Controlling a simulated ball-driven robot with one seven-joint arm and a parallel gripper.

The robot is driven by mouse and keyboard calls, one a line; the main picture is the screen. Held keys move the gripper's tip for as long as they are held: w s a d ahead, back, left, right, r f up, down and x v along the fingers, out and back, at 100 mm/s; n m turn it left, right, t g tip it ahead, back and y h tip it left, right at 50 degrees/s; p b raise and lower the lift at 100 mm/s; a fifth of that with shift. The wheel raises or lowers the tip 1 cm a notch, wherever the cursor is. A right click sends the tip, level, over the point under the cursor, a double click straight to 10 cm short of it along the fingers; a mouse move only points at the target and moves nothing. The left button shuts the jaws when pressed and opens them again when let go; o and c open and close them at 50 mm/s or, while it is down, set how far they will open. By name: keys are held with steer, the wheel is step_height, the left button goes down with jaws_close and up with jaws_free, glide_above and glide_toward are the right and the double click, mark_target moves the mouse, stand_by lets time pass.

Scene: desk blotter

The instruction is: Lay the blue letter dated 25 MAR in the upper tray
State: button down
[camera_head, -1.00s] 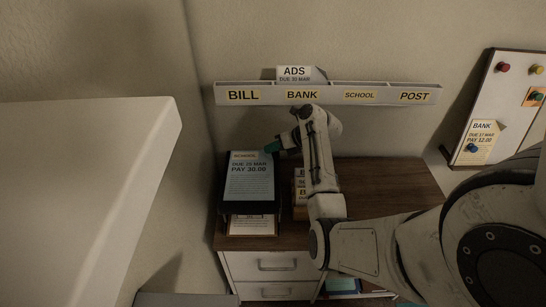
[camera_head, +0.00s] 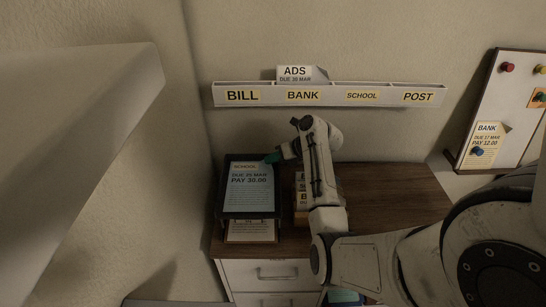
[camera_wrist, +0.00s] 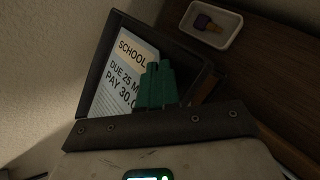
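The blue letter (camera_head: 252,197), marked SCHOOL, PAY 30.00, lies face up, level with the dark upper tray (camera_head: 224,203). In the wrist view the letter (camera_wrist: 112,75) reads DUE 25 M before my fingers cover the rest. The tray's dark rim (camera_wrist: 92,80) shows around it. My gripper (camera_head: 271,157) is at the letter's upper right corner. In the wrist view its green fingers (camera_wrist: 157,84) are close together over the letter's right edge and look shut on it. The exact grip is hidden.
A lower tray holds a pale letter (camera_head: 250,232). A letter holder (camera_head: 301,202) stands right of the trays, partly behind my arm. A labelled wall rack (camera_head: 330,96) hangs above. A white dish (camera_wrist: 222,40) holds a small purple item. The desk's right side (camera_head: 395,195) is clear.

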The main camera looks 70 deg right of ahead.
steer(key=shift+f, duration=0.15)
steer(key=c, duration=1.8)
jaws_free()
steer(key=shift+o, duration=0.7)
steer(key=shift+r+b, duration=0.3)
steer(key=shift+b, duration=0.05)
steer(key=v, duration=1.2)
steer(key=shift+r, duration=0.3)
